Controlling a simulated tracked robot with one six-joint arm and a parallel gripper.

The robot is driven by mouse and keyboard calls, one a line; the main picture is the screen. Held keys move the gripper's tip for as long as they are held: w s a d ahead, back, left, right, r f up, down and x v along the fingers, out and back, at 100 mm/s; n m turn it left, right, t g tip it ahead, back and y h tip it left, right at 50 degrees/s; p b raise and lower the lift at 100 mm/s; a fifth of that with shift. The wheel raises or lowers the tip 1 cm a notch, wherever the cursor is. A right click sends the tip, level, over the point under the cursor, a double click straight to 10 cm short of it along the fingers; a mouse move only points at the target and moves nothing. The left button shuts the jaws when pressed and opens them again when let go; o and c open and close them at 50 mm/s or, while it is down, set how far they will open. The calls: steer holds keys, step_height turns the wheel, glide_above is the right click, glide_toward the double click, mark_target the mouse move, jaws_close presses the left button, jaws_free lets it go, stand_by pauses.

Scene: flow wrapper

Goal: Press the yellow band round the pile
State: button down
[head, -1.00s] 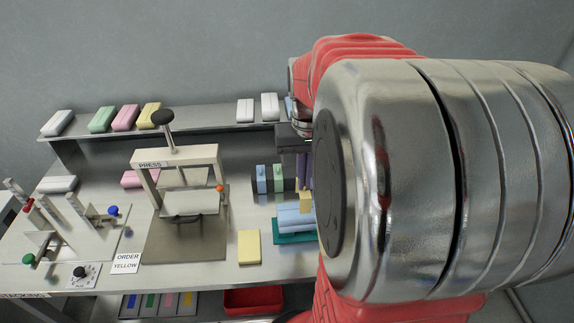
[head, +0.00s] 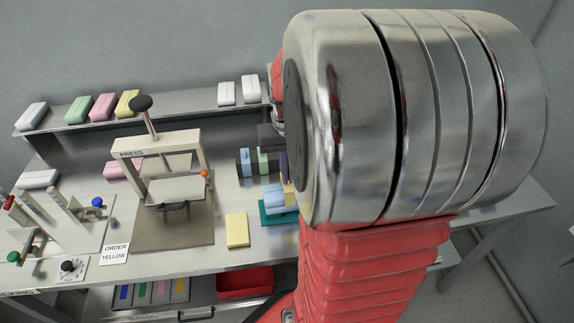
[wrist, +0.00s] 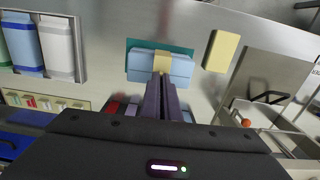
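The pile of light blue packs (wrist: 145,66) lies on a teal mat (wrist: 133,44), and also shows in the head view (head: 273,198), partly hidden by my arm. The yellow band (wrist: 162,60) crosses the middle of the pile's top in the wrist view; whether it closes round the underside is hidden. My gripper (wrist: 162,78) has its two dark purple fingers together, with no object seen between them. Its tips are at the near edge of the pile by the band; I cannot tell whether they touch it.
A yellow block (head: 237,230) lies beside the mat. The press (head: 160,150) with its black knob stands to the left. A shelf (head: 180,116) with coloured packs runs along the back. A red bin (head: 245,282) sits below the table's front edge.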

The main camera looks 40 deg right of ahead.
steer(key=shift+f, duration=1.7)
steer(key=shift+f, duration=0.2)
steer(key=c, duration=2.5)
jaws_free()
steer(key=o, duration=0.6)
steer(key=shift+c, duration=0.2)
step_height(320, 180, up, 14)
steer(key=shift+f, duration=0.15)
